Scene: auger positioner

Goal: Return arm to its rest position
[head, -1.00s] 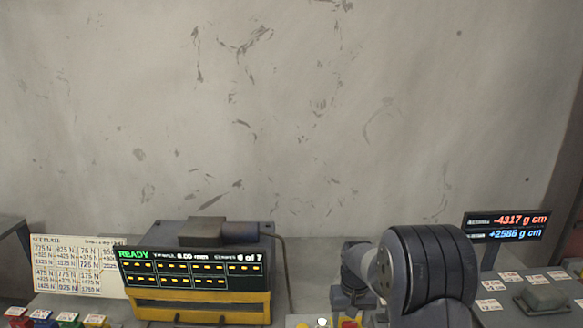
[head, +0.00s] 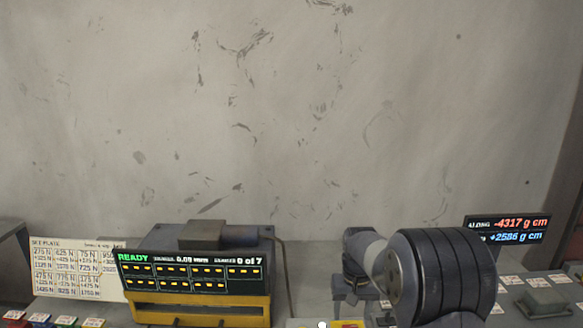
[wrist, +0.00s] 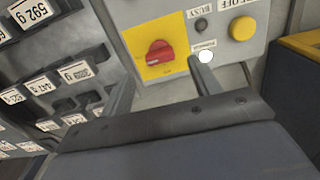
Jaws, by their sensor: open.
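My arm (head: 440,270) stands at the lower right in the head view, its dark ribbed joint in front of the bench. In the wrist view my gripper (wrist: 164,82) shows two grey fingers spread apart with nothing between them. The fingers point toward a control panel with a red rotary knob (wrist: 157,53) on a yellow plate, a round white button (wrist: 205,57) and a yellow button (wrist: 242,27). I cannot tell the exact gap between fingertips and panel.
A display unit (head: 190,257) reading READY and 0 of 7 stands left of my arm. A number chart (head: 77,268) is behind it at left. A readout (head: 508,228) is at right. Labelled weights (wrist: 75,73) sit in racks beside my gripper. The wall above is bare.

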